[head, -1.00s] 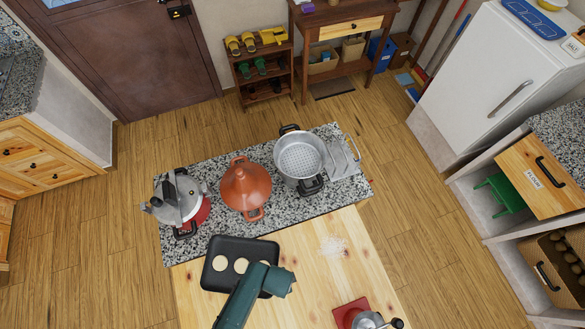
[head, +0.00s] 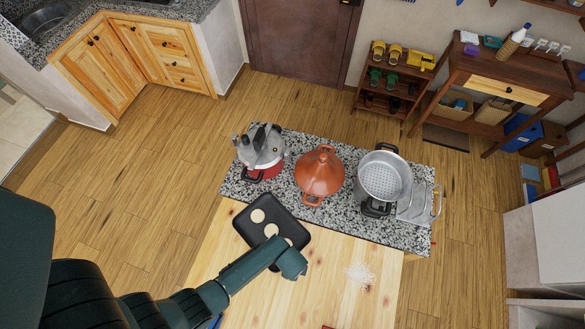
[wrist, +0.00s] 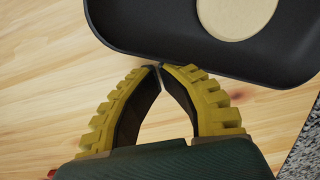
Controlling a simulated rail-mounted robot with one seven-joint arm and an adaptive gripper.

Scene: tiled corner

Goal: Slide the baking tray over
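The dark baking tray (head: 284,221) lies flat at an angle on the back left of the pale wooden table, its far corner at the granite edge. It holds round pale dough pieces (head: 258,216); the arm covers its near part. In the wrist view, the tray's rim (wrist: 145,28) and one dough piece (wrist: 236,14) show at the top. My gripper (wrist: 160,67) has its yellow-ridged fingers meeting at the tips, with nothing between them. The tips are right by the tray's outer rim; I cannot tell whether they touch. In the head view the fingers are hidden under the wrist.
A granite slab (head: 342,149) behind the table holds a pressure cooker (head: 258,160), an orange tagine (head: 319,175) and a steel pot (head: 384,178). White powder (head: 360,272) lies on the table to the right. The wood between tray and powder looks clear.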

